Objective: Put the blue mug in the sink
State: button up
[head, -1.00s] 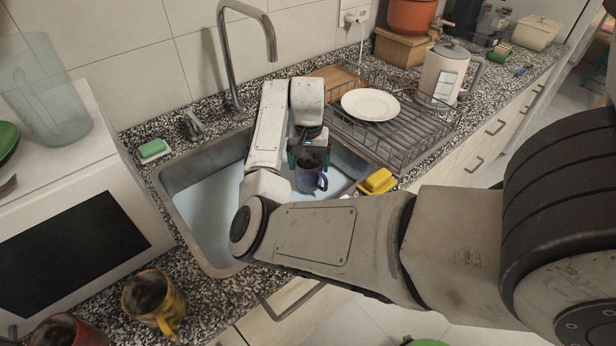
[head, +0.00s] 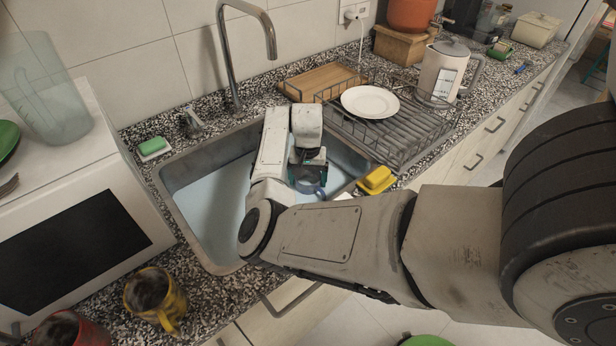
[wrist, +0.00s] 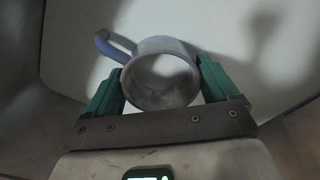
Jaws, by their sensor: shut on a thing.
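The blue mug (wrist: 165,45) is between the two green fingers of my gripper (wrist: 160,85) in the wrist view. Its mouth faces the camera and its handle points to the upper left. In the head view my gripper (head: 307,178) is down inside the sink (head: 208,205), in its right part. Only a bit of the blue mug (head: 320,193) shows there, below the fingers; the rest is hidden by the gripper. My gripper is shut on the mug. I cannot tell whether the mug touches the sink floor.
A faucet (head: 232,60) rises behind the sink. A yellow sponge (head: 377,180) lies by its right rim and a green one (head: 152,147) by its left. A wire rack (head: 420,150) with a white plate (head: 370,102) stands right. A yellow mug (head: 155,300) stands front left.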

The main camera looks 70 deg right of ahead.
jog(key=o, duration=1)
jog(key=shift+o, duration=0.2)
notch_tip(320, 180, up, 8)
jog(key=shift+f, duration=0.1)
